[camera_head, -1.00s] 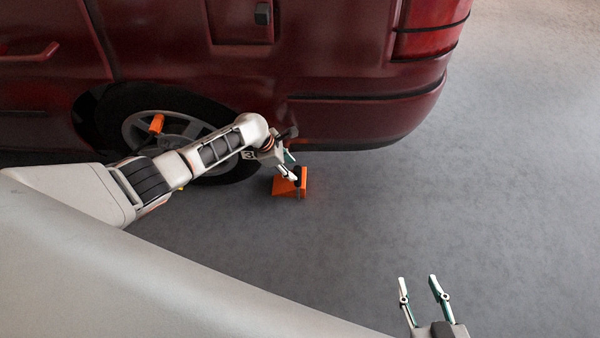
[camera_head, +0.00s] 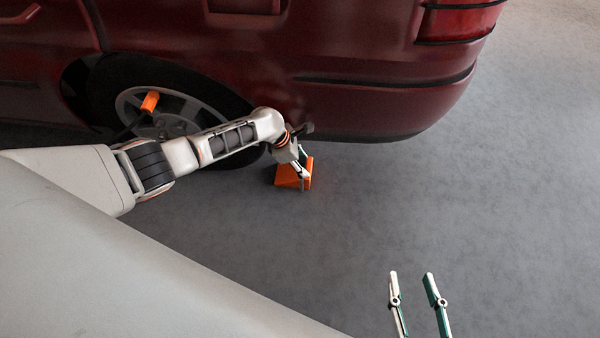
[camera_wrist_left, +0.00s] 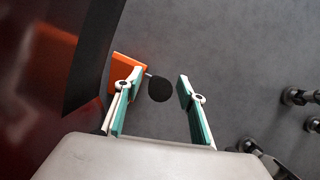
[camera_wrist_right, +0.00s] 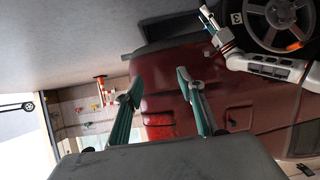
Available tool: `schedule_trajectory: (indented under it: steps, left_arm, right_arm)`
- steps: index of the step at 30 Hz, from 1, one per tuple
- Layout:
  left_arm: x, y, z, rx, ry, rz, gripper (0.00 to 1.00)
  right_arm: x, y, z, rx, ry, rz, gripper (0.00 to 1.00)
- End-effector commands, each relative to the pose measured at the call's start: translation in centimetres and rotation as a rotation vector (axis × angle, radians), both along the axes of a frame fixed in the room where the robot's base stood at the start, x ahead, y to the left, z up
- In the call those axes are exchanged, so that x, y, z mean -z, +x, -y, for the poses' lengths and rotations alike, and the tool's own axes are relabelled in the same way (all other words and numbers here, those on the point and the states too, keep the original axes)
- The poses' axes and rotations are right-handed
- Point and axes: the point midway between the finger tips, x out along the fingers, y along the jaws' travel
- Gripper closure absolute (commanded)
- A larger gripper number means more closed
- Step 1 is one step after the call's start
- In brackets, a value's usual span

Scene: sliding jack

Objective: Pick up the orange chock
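The orange chock (camera_head: 288,173) sits on the grey floor behind the car's rear wheel. My left gripper (camera_head: 304,178) is at its right side, partly covering it. In the left wrist view the chock (camera_wrist_left: 128,68) shows beyond the left finger, and that finger hides part of it. A dark round knob (camera_wrist_left: 160,90) on a thin pale stem beside the chock appears between the two fingers, which are apart. Whether a finger touches the chock is unclear. My right gripper (camera_head: 412,274) is open and empty, over bare floor in the head view.
The dark red car (camera_head: 380,75) stands close behind my left arm, its bumper low over the floor. The rear wheel (camera_head: 165,112) has an orange-ended bar (camera_head: 150,101) in front of it. The floor (camera_head: 480,210) to the right is clear.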

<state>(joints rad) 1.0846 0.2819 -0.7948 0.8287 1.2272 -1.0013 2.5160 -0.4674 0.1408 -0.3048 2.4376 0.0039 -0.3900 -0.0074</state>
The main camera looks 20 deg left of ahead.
Motion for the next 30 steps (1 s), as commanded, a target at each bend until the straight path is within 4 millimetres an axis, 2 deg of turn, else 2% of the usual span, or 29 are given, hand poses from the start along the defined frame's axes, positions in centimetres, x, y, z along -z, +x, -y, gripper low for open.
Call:
schedule_trajectory:
  steps: [3,4,8,20,24,30]
  left_arm:
    - [-0.3,0.2,0.0,0.000,0.000,0.004,0.60]
    - [-0.3,0.2,0.0,0.000,0.000,0.004,0.65]
    - [-0.3,0.2,0.0,0.000,-0.001,0.003,0.99]
    - [-0.7,0.4,0.0,0.000,-0.001,0.008,1.00]
    - [-2.0,0.6,0.1,0.000,-0.002,0.013,1.00]
    - [-3.8,0.9,0.1,0.000,-0.003,0.018,1.00]
  right_arm:
    - [-0.2,0.1,0.0,0.000,0.000,0.003,0.61]
    - [-0.2,0.1,0.0,0.000,0.000,0.003,0.61]
    - [-0.2,0.1,0.0,0.000,0.000,0.003,0.61]
    - [-0.2,0.1,0.1,0.000,-0.006,0.004,0.61]
    - [-0.6,0.4,0.4,0.000,-0.020,0.014,0.61]
    - [0.3,-0.3,1.4,-0.008,-0.066,-0.010,0.61]
